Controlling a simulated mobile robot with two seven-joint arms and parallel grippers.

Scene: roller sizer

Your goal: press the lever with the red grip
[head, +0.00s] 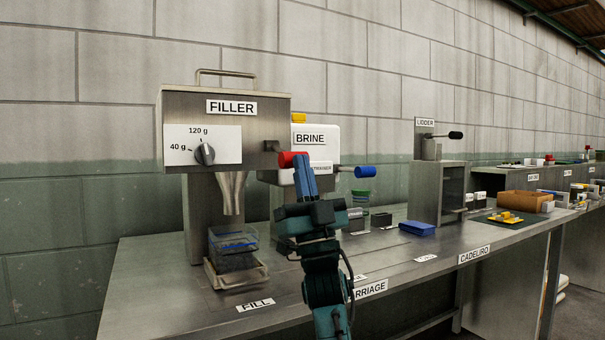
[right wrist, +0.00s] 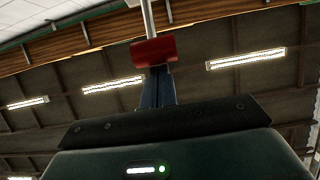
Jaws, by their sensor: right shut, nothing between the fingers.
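The lever's red grip (head: 288,159) shows in the head view at the right side of the steel filler machine (head: 265,104). My right gripper (head: 304,160) is shut and empty, its blue fingertips right at the grip and covering part of it. In the right wrist view the red grip (right wrist: 153,51) sits at the tips of my right gripper (right wrist: 156,72), with a metal rod running up from it. They look to be touching or almost so. My left gripper is not in view.
A clear blue-rimmed container (head: 233,240) stands on a small tray under the filler nozzle. The brine machine (head: 327,138) with a blue-gripped lever (head: 364,172) is just right of my gripper. A blue block (head: 417,228) lies farther right on the steel bench (head: 180,285).

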